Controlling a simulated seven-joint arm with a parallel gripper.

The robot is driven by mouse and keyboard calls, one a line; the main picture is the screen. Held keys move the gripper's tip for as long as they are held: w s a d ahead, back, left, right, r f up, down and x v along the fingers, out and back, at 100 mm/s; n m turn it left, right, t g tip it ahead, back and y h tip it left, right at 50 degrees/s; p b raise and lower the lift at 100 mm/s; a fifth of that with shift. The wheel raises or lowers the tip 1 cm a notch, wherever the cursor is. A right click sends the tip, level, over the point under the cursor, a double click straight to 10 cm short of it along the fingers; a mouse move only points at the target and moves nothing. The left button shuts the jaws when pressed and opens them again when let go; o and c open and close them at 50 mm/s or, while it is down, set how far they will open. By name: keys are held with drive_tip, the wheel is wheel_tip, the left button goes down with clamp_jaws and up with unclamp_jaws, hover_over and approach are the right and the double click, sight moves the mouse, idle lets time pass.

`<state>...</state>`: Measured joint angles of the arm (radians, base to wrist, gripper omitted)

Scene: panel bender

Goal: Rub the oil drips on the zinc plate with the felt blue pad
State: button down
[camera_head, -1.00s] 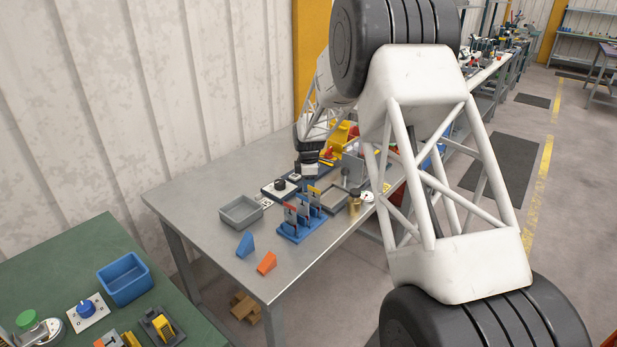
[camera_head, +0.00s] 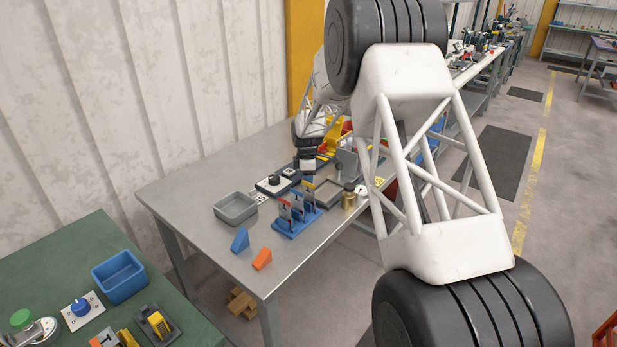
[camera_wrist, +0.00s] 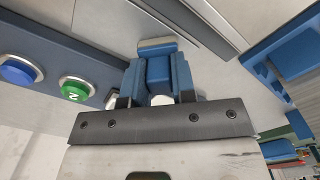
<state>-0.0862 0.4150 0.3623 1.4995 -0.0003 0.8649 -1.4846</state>
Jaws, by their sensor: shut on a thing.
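In the wrist view my gripper (camera_wrist: 158,88) is shut on a blue block (camera_wrist: 158,70), the blue pad as far as I can tell, with a pale grey end (camera_wrist: 157,46). A round white part shows between the fingers. In the head view my gripper (camera_head: 307,165) is small, over the far part of the metal bench, and the pad cannot be made out. A light grey surface (camera_wrist: 215,75) lies beyond the pad in the wrist view. I cannot tell whether it is the zinc plate, or whether the pad touches it. No oil drips can be made out.
A blue button (camera_wrist: 18,71) and a green button (camera_wrist: 76,89) sit left of my gripper in the wrist view. On the bench (camera_head: 190,185) are a grey bin (camera_head: 235,207), a blue rack (camera_head: 297,222), a brass cylinder (camera_head: 349,198) and blue and orange wedges.

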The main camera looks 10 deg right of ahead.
drive_tip(key=shift+s+a, duration=0.8)
wheel_tip(320, 180, up, 8)
drive_tip(key=shift+r, duration=0.15)
idle(0.4)
